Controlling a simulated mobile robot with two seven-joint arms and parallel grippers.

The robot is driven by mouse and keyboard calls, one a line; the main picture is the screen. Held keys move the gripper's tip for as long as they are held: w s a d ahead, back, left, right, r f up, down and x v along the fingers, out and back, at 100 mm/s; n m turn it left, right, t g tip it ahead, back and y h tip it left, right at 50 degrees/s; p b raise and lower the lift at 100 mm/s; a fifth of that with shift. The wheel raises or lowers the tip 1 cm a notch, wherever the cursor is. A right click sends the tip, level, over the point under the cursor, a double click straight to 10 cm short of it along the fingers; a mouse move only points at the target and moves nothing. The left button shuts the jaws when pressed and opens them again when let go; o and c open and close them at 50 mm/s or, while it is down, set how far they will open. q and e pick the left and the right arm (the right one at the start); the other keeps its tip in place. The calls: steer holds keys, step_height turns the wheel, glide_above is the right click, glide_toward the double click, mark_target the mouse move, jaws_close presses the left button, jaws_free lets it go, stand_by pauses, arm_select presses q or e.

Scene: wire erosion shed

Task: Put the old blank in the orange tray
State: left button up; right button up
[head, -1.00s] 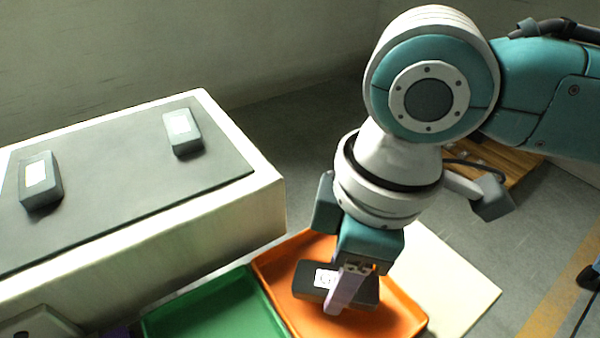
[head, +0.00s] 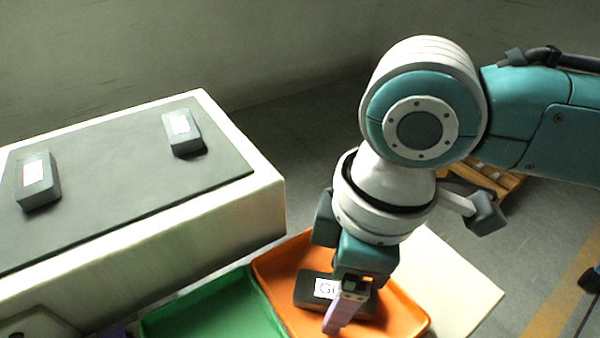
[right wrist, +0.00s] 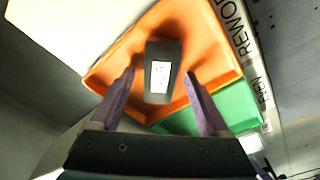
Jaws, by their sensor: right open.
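A dark grey block with a white label (head: 307,290) lies in the orange tray (head: 412,322); its label begins with "G". It appears to be the blank of the task. My right gripper (head: 343,312) is open just above it and partly hides it in the head view. In the right wrist view the block (right wrist: 163,52) lies between and beyond the spread purple fingertips (right wrist: 160,78), with a gap on each side. Of my left gripper, only what seems a purple fingertip (head: 118,333) shows at the bottom edge.
A green tray (head: 215,315) adjoins the orange tray on the left. Two more labelled dark blocks (head: 38,180) (head: 182,132) lie on a grey mat (head: 110,185) on the pale bench. A wooden pallet (head: 490,178) stands behind.

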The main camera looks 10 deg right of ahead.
step_height(320, 180, up, 12)
steer(key=d+p, duration=0.1)
steer(key=p, duration=0.3)
steer(key=s+a+f+m+t+y, duration=0.2)
steer(key=s+a+m+y, duration=0.1)
steer(key=s+a+m, duration=0.15)
steer(key=s+d+f+m+h, duration=0.1)
steer(key=s+d+m+h, duration=0.1)
steer(key=d, duration=0.4)
steer(key=s+d+f+m+t+h, duration=0.1)
steer(key=s+d+f+m+h, duration=0.1)
steer(key=s+d+m, duration=0.2)
steer(key=s+d, duration=0.1)
steer(key=d, duration=0.1)
steer(key=shift+s+d, duration=0.3)
